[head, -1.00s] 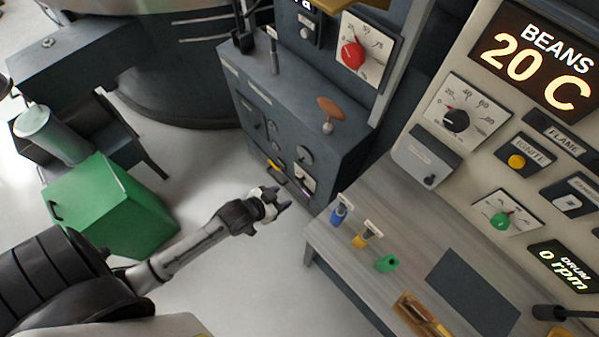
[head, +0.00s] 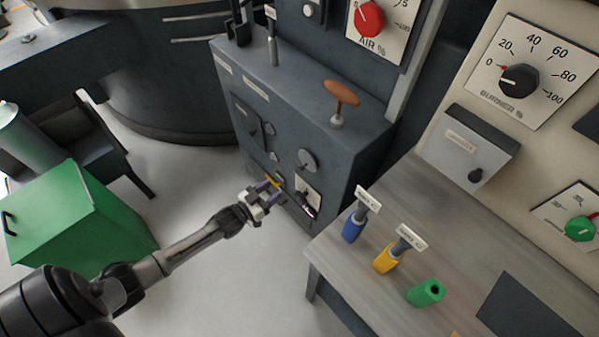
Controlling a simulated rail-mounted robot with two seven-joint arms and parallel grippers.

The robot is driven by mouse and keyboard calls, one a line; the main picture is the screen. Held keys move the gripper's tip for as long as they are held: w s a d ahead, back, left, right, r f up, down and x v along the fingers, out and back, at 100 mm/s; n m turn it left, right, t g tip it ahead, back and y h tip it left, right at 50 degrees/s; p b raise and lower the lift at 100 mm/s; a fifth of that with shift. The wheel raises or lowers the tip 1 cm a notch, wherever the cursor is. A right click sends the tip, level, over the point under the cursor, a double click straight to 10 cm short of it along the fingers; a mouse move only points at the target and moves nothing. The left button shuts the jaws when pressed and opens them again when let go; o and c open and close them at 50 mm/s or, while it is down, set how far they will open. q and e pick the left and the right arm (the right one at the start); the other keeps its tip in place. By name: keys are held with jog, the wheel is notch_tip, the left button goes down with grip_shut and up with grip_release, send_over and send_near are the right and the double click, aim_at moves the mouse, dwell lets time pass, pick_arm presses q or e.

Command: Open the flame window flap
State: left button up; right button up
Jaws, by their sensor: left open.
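My left gripper (head: 270,191) is open, with nothing seen between its fingers. It is in front of the lower front face of the dark grey cabinet (head: 262,105), near a small yellow part. Just right of the gripper is a small pale plate with a dark fitting (head: 306,193), and above that a round grey disc (head: 306,160). I cannot tell which of these small front fittings is the flame window flap. The gripper hides part of this area, and I cannot tell if it touches anything. My right gripper is not in view.
A wooden-topped table (head: 400,215) with blue (head: 352,228), yellow (head: 386,259) and green (head: 426,292) holders stands right of the gripper. A green bin (head: 75,220) is at left. A brown-handled lever (head: 341,95) rises from the cabinet top. Floor below the gripper is clear.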

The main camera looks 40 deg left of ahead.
pick_arm(q)
jog(key=b, duration=0.3)
send_near(304, 164)
jog(key=w+d+r, duration=0.2)
jog(key=w, duration=0.3)
jog(key=shift+w+d+f, duration=0.1)
jog(key=shift+w+d, duration=0.1)
jog(key=shift+w, duration=0.5)
grip_shut()
